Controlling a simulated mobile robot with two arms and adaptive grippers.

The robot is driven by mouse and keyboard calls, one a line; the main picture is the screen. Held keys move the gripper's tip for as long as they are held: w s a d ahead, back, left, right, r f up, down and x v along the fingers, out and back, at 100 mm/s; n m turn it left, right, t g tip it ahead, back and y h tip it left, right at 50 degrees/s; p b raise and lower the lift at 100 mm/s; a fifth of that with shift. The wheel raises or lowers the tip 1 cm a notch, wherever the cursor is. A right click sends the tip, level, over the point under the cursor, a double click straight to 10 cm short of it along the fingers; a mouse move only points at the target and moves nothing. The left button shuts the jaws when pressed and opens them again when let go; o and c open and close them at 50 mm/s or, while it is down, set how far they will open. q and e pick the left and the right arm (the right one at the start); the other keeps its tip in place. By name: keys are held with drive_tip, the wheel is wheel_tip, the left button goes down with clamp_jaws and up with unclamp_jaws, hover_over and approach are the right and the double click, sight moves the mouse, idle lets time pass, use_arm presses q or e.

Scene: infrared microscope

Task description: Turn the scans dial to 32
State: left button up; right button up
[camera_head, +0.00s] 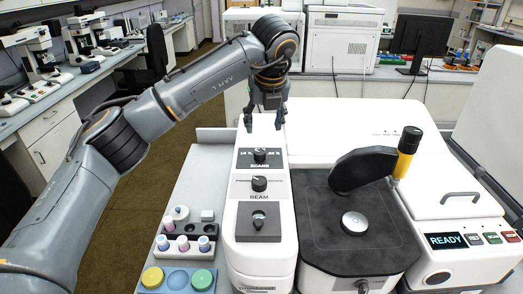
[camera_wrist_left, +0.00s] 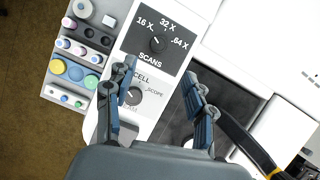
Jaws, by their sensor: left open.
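The scans dial (camera_head: 260,155) is a small black knob on a dark plate on the white instrument's narrow left panel. In the left wrist view the dial (camera_wrist_left: 157,44) has the marks 16 X, 32 X and 64 X around it; its pointer is too small to read surely. My left gripper (camera_head: 265,122) is open and empty, pointing down above the panel, just beyond the dial in the head view. In the left wrist view its fingers (camera_wrist_left: 160,75) are spread, with the dial beyond their tips and not between them. My right gripper is not in view.
The beam dial (camera_head: 259,184) sits nearer on the same panel, with another knob (camera_head: 258,210) below it. A display (camera_head: 447,240) reads READY.

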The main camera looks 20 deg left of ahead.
sight(259, 152)
use_arm(q)
drive_tip(key=p+x, duration=0.3)
drive_tip(key=x, duration=0.8)
drive_tip(key=shift+a+f, duration=0.1)
drive_tip(key=shift+f, duration=0.3)
clamp_jaws()
drive_tip(key=shift+a+f+m+h+b, duration=0.15)
drive_tip(key=shift+m+h+b, duration=0.25)
drive_tip(key=shift+m+b, duration=1.05)
drive_tip(key=shift+m+t+h+b, duration=0.3)
drive_tip(key=shift+m+h+b, duration=0.3)
drive_tip(key=shift+m+b, duration=0.5)
drive_tip(key=m+h, duration=0.1)
drive_tip(key=m, duration=0.1)
drive_tip(key=shift+a+m+b, duration=0.15)
drive_tip(key=shift+m+b, duration=0.2)
drive_tip(key=shift+r+m+h, duration=0.1)
drive_tip(key=shift+m+h, duration=0.25)
drive_tip(key=shift+m, duration=0.6)
drive_tip(key=shift+r+m+h, duration=0.15)
drive_tip(key=shift+m+h, duration=0.2)
drive_tip(key=shift+m, duration=0.6)
drive_tip(key=shift+g, duration=0.4)
